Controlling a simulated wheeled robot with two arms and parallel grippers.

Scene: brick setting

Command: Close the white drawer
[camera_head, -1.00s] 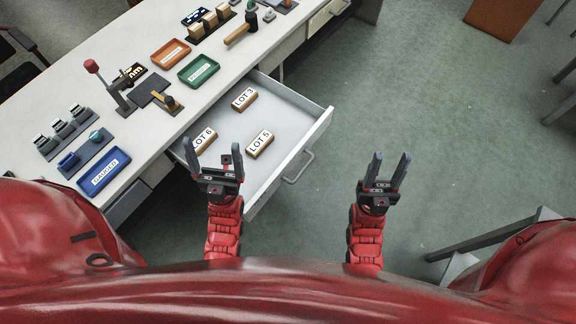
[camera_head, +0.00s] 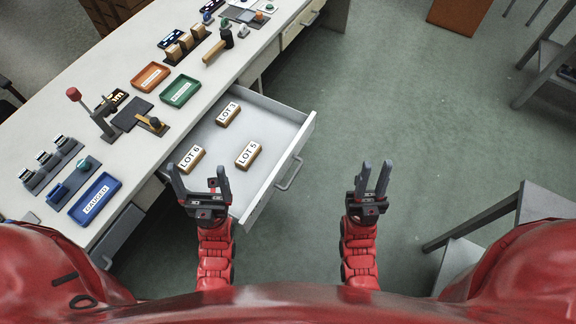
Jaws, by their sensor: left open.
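The white drawer (camera_head: 292,128) is pulled out from the white desk (camera_head: 143,55), with its metal handle (camera_head: 290,173) on the front panel. Inside lie three labelled blocks: LOT 3 (camera_head: 229,114), LOT 5 (camera_head: 249,155) and LOT 6 (camera_head: 191,158). My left gripper (camera_head: 198,178) is open and empty over the drawer's near side, in front of the LOT 6 block. Whether it touches the drawer cannot be told. My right gripper (camera_head: 376,178) is open and empty above the floor, to the right of the handle and apart from it.
The desk top holds an orange tray (camera_head: 151,77), a green tray (camera_head: 180,91), a blue tray (camera_head: 95,199), a hammer (camera_head: 219,47) and a red-knobbed lever press (camera_head: 93,112). A grey table (camera_head: 545,203) stands at right. The floor right of the drawer is clear.

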